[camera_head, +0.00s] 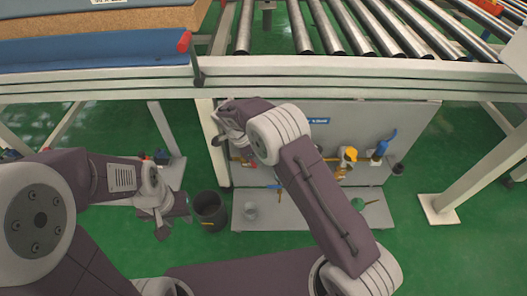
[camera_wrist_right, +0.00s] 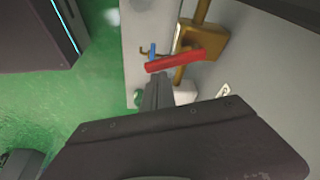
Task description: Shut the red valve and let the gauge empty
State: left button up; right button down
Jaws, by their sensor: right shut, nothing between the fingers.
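In the right wrist view a red valve handle (camera_wrist_right: 176,60) lies across a brass valve body (camera_wrist_right: 205,42) on a grey panel. My right gripper (camera_wrist_right: 158,80) is shut and empty, its fingertips just below the handle's left part; whether they touch it I cannot tell. In the head view my right arm reaches to the panel's left side and hides most of that valve and the gripper. My left gripper (camera_head: 166,217) hangs over the floor left of the panel, away from it; its opening is unclear. I cannot make out a gauge dial.
The grey panel (camera_head: 345,125) carries a yellow-topped fitting (camera_head: 347,154) and a blue-handled valve (camera_head: 382,147). A dark bucket (camera_head: 209,208) stands on the floor left of the base plate. A white conveyor beam (camera_head: 330,68) with rollers runs above. A red-tipped lever (camera_head: 185,42) stands on it.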

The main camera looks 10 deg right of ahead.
jog(key=m+p, duration=0.1)
jog(key=a+m+g+p, duration=0.1)
jog(key=shift+s+a+r+m, duration=0.1)
jog(key=shift+s+a+m, duration=0.15)
jog(key=shift+m, duration=0.15)
jog(key=shift+a+p, duration=0.4)
jog(key=shift+p, duration=0.1)
jog(key=shift+s, duration=0.15)
jog(key=shift+s+p, duration=0.2)
jog(key=shift+p, duration=0.1)
jog(key=shift+s, duration=0.5)
